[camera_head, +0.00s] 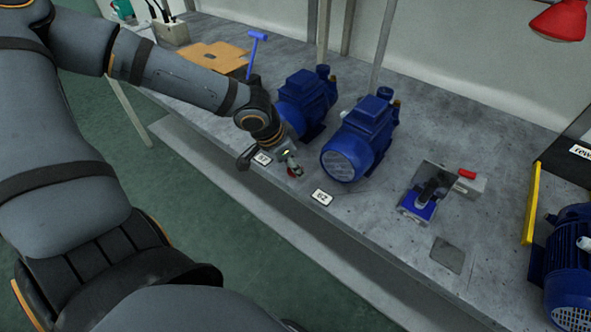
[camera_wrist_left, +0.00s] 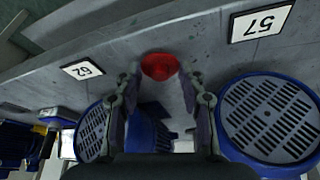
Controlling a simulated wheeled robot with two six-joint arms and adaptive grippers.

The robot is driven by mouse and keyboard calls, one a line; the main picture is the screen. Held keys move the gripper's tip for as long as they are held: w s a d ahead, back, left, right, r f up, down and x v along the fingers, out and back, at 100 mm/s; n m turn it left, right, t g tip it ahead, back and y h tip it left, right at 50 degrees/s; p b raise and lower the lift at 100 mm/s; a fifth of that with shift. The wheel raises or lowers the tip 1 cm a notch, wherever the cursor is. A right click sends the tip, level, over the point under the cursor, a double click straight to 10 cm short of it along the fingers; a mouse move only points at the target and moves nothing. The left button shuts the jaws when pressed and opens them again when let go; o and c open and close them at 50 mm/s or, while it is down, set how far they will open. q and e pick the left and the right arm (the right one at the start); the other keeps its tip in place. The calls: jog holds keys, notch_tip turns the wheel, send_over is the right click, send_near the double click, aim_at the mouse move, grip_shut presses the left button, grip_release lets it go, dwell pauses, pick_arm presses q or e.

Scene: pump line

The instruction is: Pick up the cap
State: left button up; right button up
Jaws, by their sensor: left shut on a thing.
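The red cap (camera_wrist_left: 160,66) shows in the left wrist view as a round red piece between the two fingertips. My left gripper (camera_wrist_left: 160,72) is shut on it, with one finger at each side. In the head view my left gripper (camera_head: 286,164) is low at the front edge of the bench, in front of the blue pumps. I cannot tell whether the cap touches the bench. My right gripper is not in view.
Two blue pumps (camera_head: 360,140) (camera_head: 305,98) stand close behind the gripper. Number labels (camera_head: 321,197) (camera_head: 262,158) lie along the bench edge. A blue-based fixture (camera_head: 418,206), a yellow-edged bin (camera_head: 531,203) and another pump (camera_head: 570,275) are to the right. A blue hammer (camera_head: 254,50) is at the back.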

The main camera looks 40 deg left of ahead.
pick_arm(q)
notch_tip(320, 180, up, 10)
jog(key=p, duration=0.3)
dwell(0.3)
